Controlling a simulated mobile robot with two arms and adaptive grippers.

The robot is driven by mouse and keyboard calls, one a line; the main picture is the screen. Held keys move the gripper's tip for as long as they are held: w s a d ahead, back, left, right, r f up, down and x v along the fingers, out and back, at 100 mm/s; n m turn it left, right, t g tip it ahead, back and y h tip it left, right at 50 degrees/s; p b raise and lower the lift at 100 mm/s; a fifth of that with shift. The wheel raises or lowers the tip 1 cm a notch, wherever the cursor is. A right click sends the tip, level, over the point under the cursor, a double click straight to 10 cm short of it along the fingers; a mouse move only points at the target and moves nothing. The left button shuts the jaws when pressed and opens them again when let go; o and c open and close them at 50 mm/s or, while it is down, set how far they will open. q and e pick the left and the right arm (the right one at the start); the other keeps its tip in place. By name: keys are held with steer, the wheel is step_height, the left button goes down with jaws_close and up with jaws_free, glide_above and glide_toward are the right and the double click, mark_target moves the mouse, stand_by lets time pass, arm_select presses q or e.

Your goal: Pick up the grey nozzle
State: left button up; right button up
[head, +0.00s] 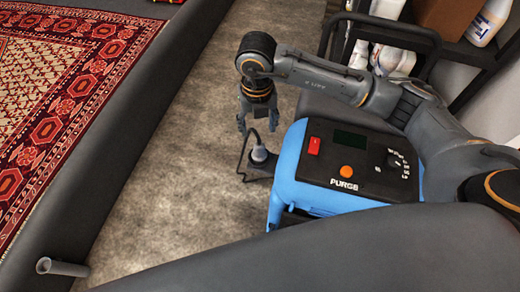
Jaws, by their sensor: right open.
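Whether the fingertips touch the nozzle or the hose cannot be told. My left gripper is not in view.
A grey tube (65,268) lies at lower left by the dark padded edge (125,125). A patterned red rug (50,90) lies beyond that edge. Shelves with a white bottle (488,22) stand at upper right. The mottled floor (165,190) left of the machine is clear.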

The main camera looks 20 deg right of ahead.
mark_target(259, 144)
step_height(259, 144, down, 6)
steer(key=shift+s+f, duration=0.1)
steer(key=shift+f, duration=0.1)
steer(key=shift+d+f+p, duration=0.1)
steer(key=shift+f+p, duration=0.55)
steer(key=shift+f, duration=2)
jaws_close()
